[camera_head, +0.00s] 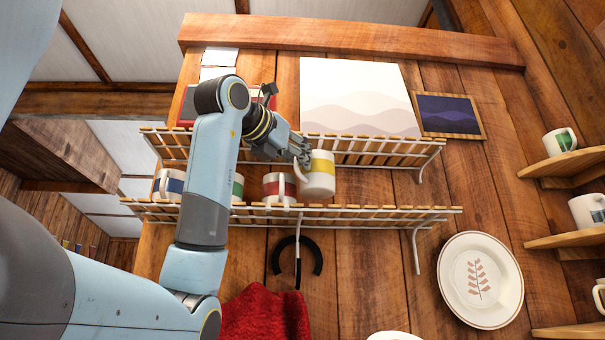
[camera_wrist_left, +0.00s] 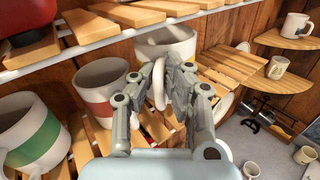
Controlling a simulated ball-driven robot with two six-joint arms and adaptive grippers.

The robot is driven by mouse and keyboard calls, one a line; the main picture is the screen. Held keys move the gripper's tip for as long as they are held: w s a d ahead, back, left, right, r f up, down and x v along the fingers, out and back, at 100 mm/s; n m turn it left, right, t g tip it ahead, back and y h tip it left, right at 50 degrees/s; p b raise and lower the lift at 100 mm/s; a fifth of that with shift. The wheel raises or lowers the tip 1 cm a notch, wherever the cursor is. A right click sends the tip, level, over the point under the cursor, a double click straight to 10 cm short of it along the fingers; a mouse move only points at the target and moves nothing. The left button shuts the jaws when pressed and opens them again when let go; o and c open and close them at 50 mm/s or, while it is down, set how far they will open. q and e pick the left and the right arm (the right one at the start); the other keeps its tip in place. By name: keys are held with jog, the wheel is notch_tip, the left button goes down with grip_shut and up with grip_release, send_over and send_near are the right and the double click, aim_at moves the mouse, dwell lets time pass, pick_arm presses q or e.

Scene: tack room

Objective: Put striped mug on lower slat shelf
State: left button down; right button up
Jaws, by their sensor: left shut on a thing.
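A white mug with a yellow band (camera_head: 318,176) is at the right end of a row of mugs at the lower slat shelf (camera_head: 400,211). My left gripper (camera_head: 303,155) is shut on its handle, at the mug's left side. The left wrist view shows the gripper (camera_wrist_left: 165,85) around the handle and the mug's white body (camera_wrist_left: 172,42) beyond, looking upright. I cannot tell whether its base touches the slats. The red-banded mug (camera_head: 279,187) is close on its left; green-banded (camera_head: 238,187) and blue-banded (camera_head: 169,185) mugs are farther left. My right gripper is not in view.
The upper slat shelf (camera_head: 390,147) runs just above the mugs. The lower shelf is bare right of the yellow-banded mug. A horseshoe (camera_head: 318,258) and red cloth (camera_head: 262,310) hang below. A plate (camera_head: 480,280) is on the wall; small shelves (camera_head: 567,239) with mugs stand right.

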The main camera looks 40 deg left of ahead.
aim_at(304, 176)
pick_arm(q)
jog(key=shift+w+f, duration=0.15)
jog(key=shift+w, duration=0.8)
notch_tip(304, 176, down, 3)
jog(key=shift+r, duration=0.1)
jog(key=shift+s+a+f, duration=0.1)
jog(key=shift+a+f, duration=0.1)
jog(key=shift+d, duration=0.15)
jog(key=shift+f, duration=0.15)
jog(key=c, duration=1.7)
grip_release()
jog(key=shift+o, duration=0.2)
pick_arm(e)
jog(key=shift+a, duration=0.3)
